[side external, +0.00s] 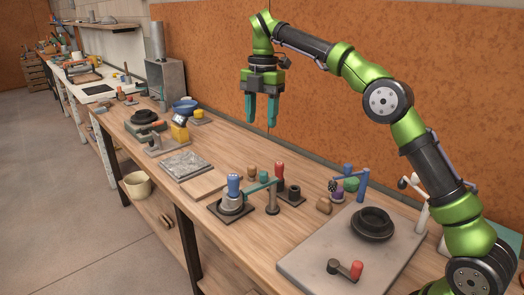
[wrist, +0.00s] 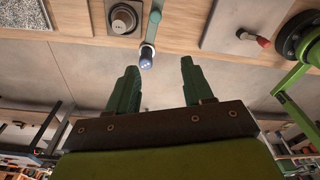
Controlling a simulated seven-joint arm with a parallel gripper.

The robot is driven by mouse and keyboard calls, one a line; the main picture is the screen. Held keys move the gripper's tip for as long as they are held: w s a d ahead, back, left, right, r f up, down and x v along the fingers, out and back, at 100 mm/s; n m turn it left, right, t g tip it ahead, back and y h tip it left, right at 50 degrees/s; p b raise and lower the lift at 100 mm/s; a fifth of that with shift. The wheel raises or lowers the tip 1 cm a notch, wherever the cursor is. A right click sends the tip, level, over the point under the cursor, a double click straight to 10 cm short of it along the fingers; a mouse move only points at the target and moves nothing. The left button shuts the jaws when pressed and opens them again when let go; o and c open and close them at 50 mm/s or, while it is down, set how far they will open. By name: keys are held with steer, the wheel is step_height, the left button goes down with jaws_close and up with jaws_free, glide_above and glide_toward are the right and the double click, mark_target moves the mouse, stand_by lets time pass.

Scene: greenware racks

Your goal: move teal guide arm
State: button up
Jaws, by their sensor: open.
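The teal guide arm (side external: 260,186) is a thin bar at the middle of the bench. My gripper (side external: 261,119) is open and empty, pointing down, high above the bench. In the wrist view its fingertips (wrist: 159,65) are apart, below the teal arm in the picture.
A red-knobbed post (side external: 279,171) and a dark cylinder (side external: 292,193) stand close right of the arm. A blue bracket (side external: 350,183) stands further right. A grey slab (side external: 310,262) carries a black ring (side external: 372,223) and a red-knobbed lever (side external: 352,270). A wooden board (side external: 207,185) lies left.

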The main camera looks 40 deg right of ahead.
mark_target(264, 172)
steer(key=shift+m+h, duration=0.3)
steer(key=shift+h, duration=0.1)
steer(key=f, duration=0.5)
steer(key=d+f, duration=0.1)
steer(key=f, duration=1.1)
steer(key=shift+w+d+f, duration=0.25)
steer(key=shift+w+d, duration=0.1)
steer(key=shift+w, duration=0.05)
jaws_close()
